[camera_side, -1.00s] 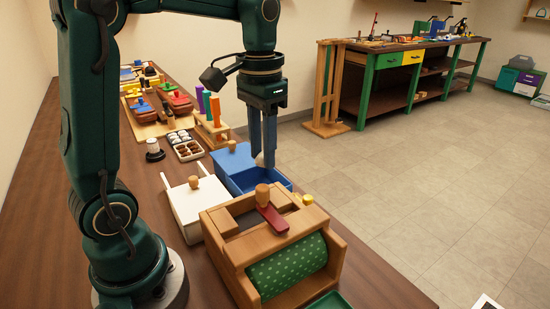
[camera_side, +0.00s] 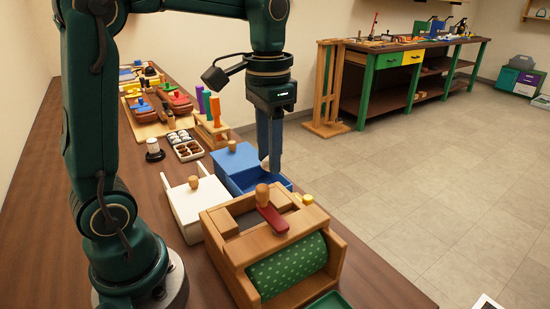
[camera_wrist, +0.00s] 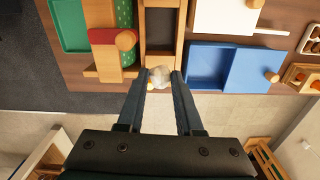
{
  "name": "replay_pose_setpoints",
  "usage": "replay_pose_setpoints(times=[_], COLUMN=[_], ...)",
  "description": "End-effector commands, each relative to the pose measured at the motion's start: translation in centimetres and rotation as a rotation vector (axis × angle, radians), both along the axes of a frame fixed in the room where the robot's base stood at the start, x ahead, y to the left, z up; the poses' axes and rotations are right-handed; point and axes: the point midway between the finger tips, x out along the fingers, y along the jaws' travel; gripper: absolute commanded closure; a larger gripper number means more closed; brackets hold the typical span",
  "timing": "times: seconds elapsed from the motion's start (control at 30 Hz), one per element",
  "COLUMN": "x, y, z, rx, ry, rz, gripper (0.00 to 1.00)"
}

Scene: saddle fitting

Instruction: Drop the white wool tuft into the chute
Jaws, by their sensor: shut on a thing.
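The white wool tuft (camera_wrist: 159,77) is pinched between the fingertips of my gripper (camera_wrist: 160,82) in the wrist view. In the side view my gripper (camera_side: 271,168) points down, just behind the wooden box (camera_side: 233,262), near the open blue bin. A small pale bit of the tuft shows at the fingertips (camera_side: 265,164). The wooden box carries a red lever (camera_side: 272,218) and a green dotted drum (camera_side: 288,266). In the wrist view an open slot with dark inside (camera_wrist: 164,63) lies in the wooden frame, just beyond the tuft. I cannot tell for sure that this slot is the chute.
A blue box with a lid (camera_side: 234,158) and an open blue bin (camera_wrist: 204,62) stand beside the wooden box. A white lidded box (camera_side: 196,208) is at its left. A green tray (camera_wrist: 71,26) lies at the other side. Open floor lies beyond the bench edge.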

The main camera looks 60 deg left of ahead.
Motion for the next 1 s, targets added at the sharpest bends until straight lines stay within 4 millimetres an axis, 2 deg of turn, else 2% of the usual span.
replay_pose_setpoints(times=[0.23,0.37,0.8,1.0], x=[-0.9,-1.6,-5.3,-8.0], y=[0.0,0.8,5.3,7.9], z=[0.0,0.2,1.7,2.7], rx=[0.001,0.001,0.003,0.004], ry=[-0.002,-0.001,-0.001,0.000], rz=[-0.373,-0.583,-1.195,-1.356], gripper=[1.00,1.00,1.00,1.00])
